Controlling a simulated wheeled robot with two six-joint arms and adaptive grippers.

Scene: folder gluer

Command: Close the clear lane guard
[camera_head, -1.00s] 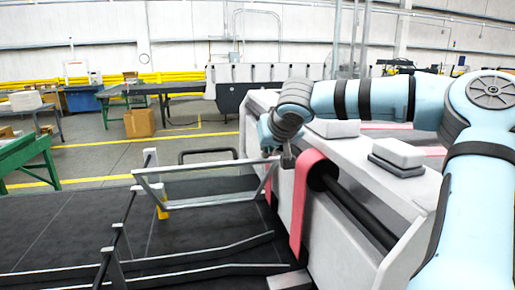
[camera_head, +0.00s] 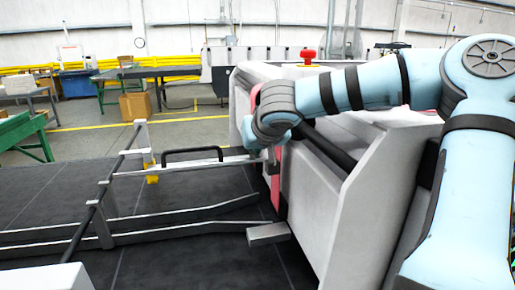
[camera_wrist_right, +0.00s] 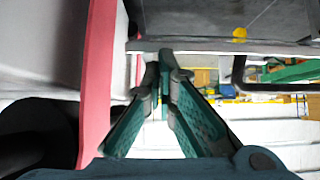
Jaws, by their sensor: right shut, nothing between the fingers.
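The clear lane guard (camera_head: 190,168) shows in the head view as a thin, nearly level pale bar. It runs from a post on the left toward the grey machine; its clear panel is hard to make out. My right gripper (camera_head: 272,158) is at the bar's right end, beside the pink belt; its fingertips are mostly hidden there. In the right wrist view, my right gripper (camera_wrist_right: 164,62) is shut and empty, with its tips close to a grey bar (camera_wrist_right: 225,47). I cannot tell whether they touch. My left gripper is not in view.
The grey machine body (camera_head: 320,210) with a pink belt (camera_head: 275,178) stands right of the dark lane bed (camera_head: 170,240). Low rails (camera_head: 180,215) cross the bed. A red button (camera_head: 308,54) sits on the machine.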

